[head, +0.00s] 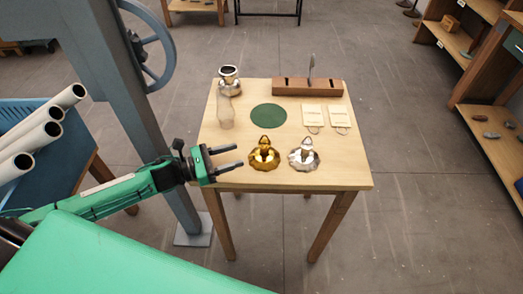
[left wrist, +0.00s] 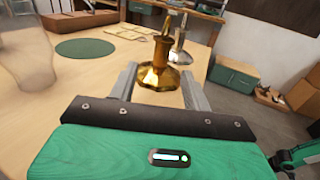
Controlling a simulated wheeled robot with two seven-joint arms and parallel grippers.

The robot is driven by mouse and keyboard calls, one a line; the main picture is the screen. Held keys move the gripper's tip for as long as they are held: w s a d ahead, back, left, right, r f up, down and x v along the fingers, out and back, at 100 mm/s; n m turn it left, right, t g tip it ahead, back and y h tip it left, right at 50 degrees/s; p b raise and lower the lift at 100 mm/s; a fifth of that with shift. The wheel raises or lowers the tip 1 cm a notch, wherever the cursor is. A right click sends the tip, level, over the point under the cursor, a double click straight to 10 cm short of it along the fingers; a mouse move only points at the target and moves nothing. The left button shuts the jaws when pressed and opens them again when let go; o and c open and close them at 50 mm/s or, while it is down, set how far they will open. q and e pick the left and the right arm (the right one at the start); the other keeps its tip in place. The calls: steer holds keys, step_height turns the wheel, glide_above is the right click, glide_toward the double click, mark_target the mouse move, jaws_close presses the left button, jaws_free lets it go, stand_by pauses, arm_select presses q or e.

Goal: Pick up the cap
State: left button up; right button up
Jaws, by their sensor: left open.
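A gold cap-like piece (head: 264,154) with a scalloped base and a narrow stem stands upright near the table's front edge. A similar silver piece (head: 304,156) stands just right of it. I cannot tell which one the task means by the cap. My left gripper (head: 240,156) is open and empty, reaching in from the left with its fingers pointing at the gold piece, a short gap away in the head view. In the left wrist view the gold piece (left wrist: 158,78) shows between the two fingers, and the silver piece (left wrist: 180,45) stands behind it. My right gripper is not in view.
The wooden table (head: 350,172) also holds a clear glass piece (head: 226,112), a silver part with a dark top (head: 229,83), a green round mat (head: 268,116), two cards (head: 314,114) and a slotted wooden block (head: 307,87). A grey post (head: 125,90) stands left.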

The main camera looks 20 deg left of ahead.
mark_target(269, 143)
arm_select(q)
steer(key=p+x, duration=0.1)
steer(key=x, duration=0.5)
steer(key=shift+r+p, duration=0.1)
steer(key=shift+p, duration=0.25)
steer(key=shift+w+d, duration=0.25)
steer(key=shift+d, duration=0.1)
steer(key=shift+w+d+r+p, duration=0.1)
steer(key=shift+d+p, duration=0.15)
steer(key=shift+p, duration=0.1)
steer(key=p+x, duration=0.2)
steer(key=x, duration=0.2)
steer(key=shift+d, duration=0.15)
steer(key=shift+w+d, duration=0.1)
steer(key=shift+d, duration=0.05)
jaws_close()
